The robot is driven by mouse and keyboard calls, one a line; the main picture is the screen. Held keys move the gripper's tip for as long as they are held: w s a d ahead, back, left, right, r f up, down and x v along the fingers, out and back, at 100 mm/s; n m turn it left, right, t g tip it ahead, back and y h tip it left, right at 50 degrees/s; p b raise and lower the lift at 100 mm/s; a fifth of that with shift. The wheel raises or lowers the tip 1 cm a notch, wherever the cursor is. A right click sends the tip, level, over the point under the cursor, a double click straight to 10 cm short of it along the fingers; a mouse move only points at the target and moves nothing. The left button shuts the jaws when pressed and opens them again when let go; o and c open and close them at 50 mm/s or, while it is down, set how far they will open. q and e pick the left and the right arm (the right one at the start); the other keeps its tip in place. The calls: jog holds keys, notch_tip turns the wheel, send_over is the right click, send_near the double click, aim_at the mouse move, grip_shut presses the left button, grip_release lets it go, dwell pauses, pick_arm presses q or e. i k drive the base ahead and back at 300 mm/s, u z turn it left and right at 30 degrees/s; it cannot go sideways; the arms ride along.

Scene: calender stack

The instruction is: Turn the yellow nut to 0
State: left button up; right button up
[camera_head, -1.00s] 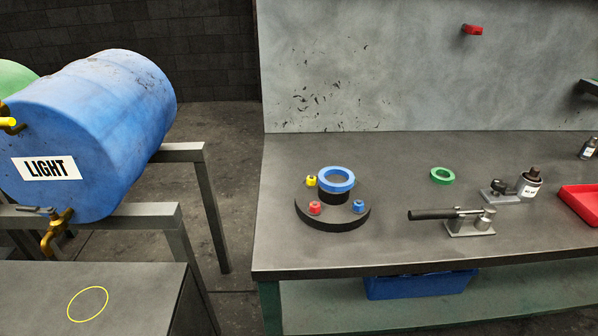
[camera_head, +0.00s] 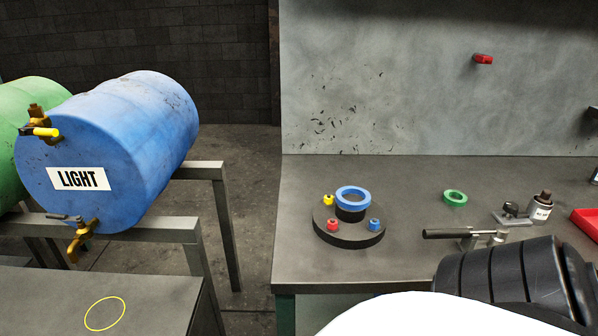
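The yellow nut (camera_head: 328,200) sits at the back left of a round black base (camera_head: 350,240) on the workbench. A red nut (camera_head: 332,225) and a blue nut (camera_head: 374,224) are on the same base. A blue ring (camera_head: 353,197) rests on the black post at its centre. No 0 mark can be made out. A black ribbed part and a white part of my own body fill the lower right, in front of the bench. Neither gripper's fingers are in view.
A green ring (camera_head: 455,198), a lever clamp (camera_head: 470,236), a small bottle (camera_head: 541,206) and a red tray (camera_head: 587,222) are on the bench (camera_head: 300,180) to the right. A blue barrel (camera_head: 120,150) labelled LIGHT lies on a rack at left, beside a green barrel (camera_head: 15,150).

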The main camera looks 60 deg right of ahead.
aim_at(327, 201)
jog(key=k, duration=0.4)
jog(key=z, duration=0.95)
